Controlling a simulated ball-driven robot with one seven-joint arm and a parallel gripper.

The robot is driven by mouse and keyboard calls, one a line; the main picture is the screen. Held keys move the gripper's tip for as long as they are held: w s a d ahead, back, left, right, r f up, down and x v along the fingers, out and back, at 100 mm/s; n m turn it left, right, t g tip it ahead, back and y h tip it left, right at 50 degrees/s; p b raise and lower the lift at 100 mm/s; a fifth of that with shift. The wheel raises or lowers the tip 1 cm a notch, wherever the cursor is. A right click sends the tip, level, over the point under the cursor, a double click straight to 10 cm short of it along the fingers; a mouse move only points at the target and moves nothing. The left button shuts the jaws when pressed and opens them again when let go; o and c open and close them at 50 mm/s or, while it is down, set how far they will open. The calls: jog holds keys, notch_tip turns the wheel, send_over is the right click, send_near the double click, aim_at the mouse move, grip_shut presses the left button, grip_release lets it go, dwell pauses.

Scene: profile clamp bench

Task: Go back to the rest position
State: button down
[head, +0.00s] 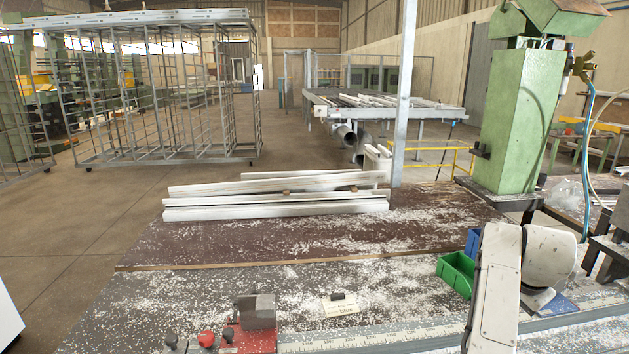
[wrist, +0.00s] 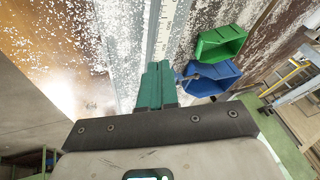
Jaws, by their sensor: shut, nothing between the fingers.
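My gripper (wrist: 157,85) shows in the wrist view with its two green fingers pressed together and nothing between them. It hangs above the bench, next to the scale rail (wrist: 165,35), with the blue bin (wrist: 208,78) just to its right. In the head view my white arm stands at the lower right, and the gripper itself does not show there. The red clamp (head: 250,338) with a grey block sits at the front of the bench, well to the left of my arm.
A green bin (head: 457,276) stands beside my arm, with a blue bin (head: 473,241) behind it. White profiles (head: 275,202) lie stacked at the back of the bench. A small label card (head: 341,308) lies near the clamp. A green machine column (head: 515,120) rises at the right.

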jog(key=s+a+f+n, duration=0.1)
jog(key=s+f+n, duration=0.1)
jog(key=s+f, duration=0.3)
jog(key=s+a+f+n+g, duration=0.1)
jog(key=s+a+f+n, duration=0.1)
jog(key=s+f, duration=0.3)
jog(key=s+a+f+n, duration=0.1)
jog(key=s+f+n, duration=0.1)
jog(key=s+f, duration=0.3)
jog(key=shift+s+a+f+g, duration=0.1)
jog(key=shift+s+a+f, duration=0.05)
jog(key=shift+s, duration=0.6)
jog(key=shift+s+a+f+g, duration=0.1)
jog(key=shift+s, duration=0.6)
jog(key=shift+s+a+f+g, duration=0.1)
jog(key=shift+s+a+f, duration=0.05)
jog(key=shift+s, duration=0.6)
jog(key=s+a+f+n+y, duration=0.1)
jog(key=s+a+f+n, duration=0.1)
jog(key=s+a, duration=0.2)
jog(key=s+a+f+n+g+y, duration=0.1)
jog(key=s+a+n, duration=0.2)
jog(key=s, duration=0.8)
jog(key=s+a+f+n+g, duration=0.1)
jog(key=s+a+f+n, duration=0.1)
jog(key=s+a, duration=0.4)
jog(key=shift+s+a+f+y, duration=0.35)
jog(key=shift+s+y, duration=0.05)
jog(key=shift+s, duration=0.3)
